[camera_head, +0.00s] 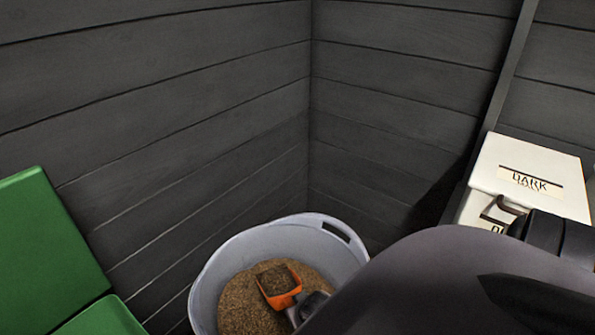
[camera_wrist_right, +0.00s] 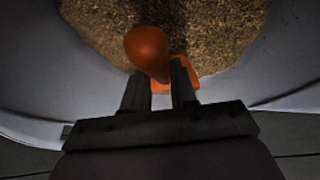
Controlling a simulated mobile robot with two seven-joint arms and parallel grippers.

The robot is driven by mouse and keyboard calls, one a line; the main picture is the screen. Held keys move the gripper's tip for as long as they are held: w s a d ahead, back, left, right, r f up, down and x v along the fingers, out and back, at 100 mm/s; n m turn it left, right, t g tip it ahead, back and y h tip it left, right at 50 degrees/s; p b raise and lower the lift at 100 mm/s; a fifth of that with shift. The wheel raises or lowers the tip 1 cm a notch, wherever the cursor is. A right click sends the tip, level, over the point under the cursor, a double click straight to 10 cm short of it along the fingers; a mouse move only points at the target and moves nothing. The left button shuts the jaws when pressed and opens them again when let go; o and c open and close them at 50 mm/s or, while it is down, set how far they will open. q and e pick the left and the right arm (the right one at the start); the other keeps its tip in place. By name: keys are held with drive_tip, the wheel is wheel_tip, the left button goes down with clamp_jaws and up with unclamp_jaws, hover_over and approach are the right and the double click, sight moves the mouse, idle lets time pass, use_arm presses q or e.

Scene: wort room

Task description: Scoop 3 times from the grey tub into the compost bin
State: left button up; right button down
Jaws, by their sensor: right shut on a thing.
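The grey tub (camera_head: 212,278) stands in the corner of the room, holding brown grain (camera_head: 240,300). The orange scoop (camera_head: 287,299) is inside the tub's outline, with brown grain in its bowl; I cannot tell whether it touches the grain below. My right gripper (camera_head: 309,306) is shut on the scoop's handle, over the tub. In the right wrist view the orange handle (camera_wrist_right: 147,48) is between the fingers (camera_wrist_right: 160,88), with the tub wall (camera_wrist_right: 32,55) around. My left gripper is out of view. No compost bin is labelled in view.
Green box-like surfaces (camera_head: 45,240) stand at the left, cut off by the frame. A white container labelled DARK (camera_head: 530,175) stands at the right, partly behind my right arm. Dark plank walls (camera_head: 200,110) close in behind the tub.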

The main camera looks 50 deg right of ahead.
drive_tip(key=shift+s+a+r+p, duration=0.1)
drive_tip(key=shift+s+r+p, duration=0.1)
drive_tip(key=shift+r+p, duration=0.9)
drive_tip(key=shift+s+a+r+p, duration=0.1)
drive_tip(key=shift+s+r+p, duration=0.1)
drive_tip(key=shift+r+p, duration=0.7)
drive_tip(key=shift+p+v, duration=0.85)
drive_tip(key=shift+r+p, duration=0.45)
use_arm(q)
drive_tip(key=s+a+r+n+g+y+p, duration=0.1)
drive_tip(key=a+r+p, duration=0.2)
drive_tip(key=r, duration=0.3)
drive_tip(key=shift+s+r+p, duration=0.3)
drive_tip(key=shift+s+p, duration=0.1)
drive_tip(key=shift+p, duration=0.5)
use_arm(e)
drive_tip(key=shift+t+h, duration=0.4)
drive_tip(key=shift+t, duration=0.4)
drive_tip(key=r, duration=0.5)
drive_tip(key=shift+s+a+r, duration=0.15)
drive_tip(key=shift+s+r, duration=0.15)
drive_tip(key=shift+r, duration=0.05)
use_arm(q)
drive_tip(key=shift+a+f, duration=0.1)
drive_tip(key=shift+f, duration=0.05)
